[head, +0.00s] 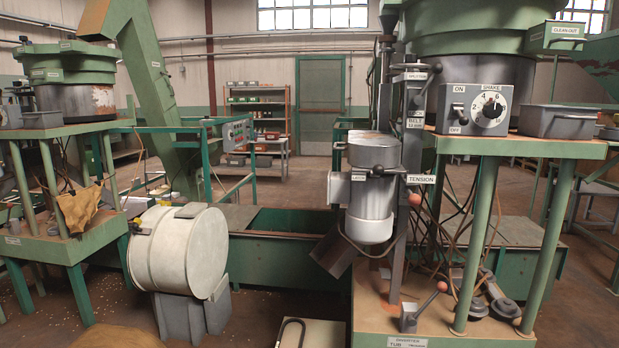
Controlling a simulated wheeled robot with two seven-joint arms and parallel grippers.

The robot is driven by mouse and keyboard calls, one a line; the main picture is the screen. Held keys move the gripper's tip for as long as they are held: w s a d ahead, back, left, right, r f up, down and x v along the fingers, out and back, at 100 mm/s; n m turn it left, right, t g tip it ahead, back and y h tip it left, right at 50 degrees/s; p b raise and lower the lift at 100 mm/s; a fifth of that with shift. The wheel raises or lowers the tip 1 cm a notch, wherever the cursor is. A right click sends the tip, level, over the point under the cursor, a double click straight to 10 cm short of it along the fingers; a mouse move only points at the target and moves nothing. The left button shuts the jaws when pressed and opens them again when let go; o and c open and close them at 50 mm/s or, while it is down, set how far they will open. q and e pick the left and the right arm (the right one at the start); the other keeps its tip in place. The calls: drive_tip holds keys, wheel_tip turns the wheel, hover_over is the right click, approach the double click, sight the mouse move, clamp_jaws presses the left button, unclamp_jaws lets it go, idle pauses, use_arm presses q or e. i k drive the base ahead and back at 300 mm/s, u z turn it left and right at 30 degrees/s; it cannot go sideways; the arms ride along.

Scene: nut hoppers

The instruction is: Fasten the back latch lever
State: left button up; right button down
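No lever in view is marked as the back latch lever, and I cannot tell for certain which one it is. A grey and white canister (371,190) is mounted on the right machine, with a small label (358,178) that seems to read "LATCH" on its side. Neither of my grippers is in view.
A green trough (290,250) runs behind. A green hopper stand (60,250) is at left. Floor shows between drum and right bench.

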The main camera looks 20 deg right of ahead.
sight(378, 170)
drive_tip(key=z, duration=0.25)
drive_tip(key=i, duration=1.15)
drive_tip(key=z, duration=0.65)
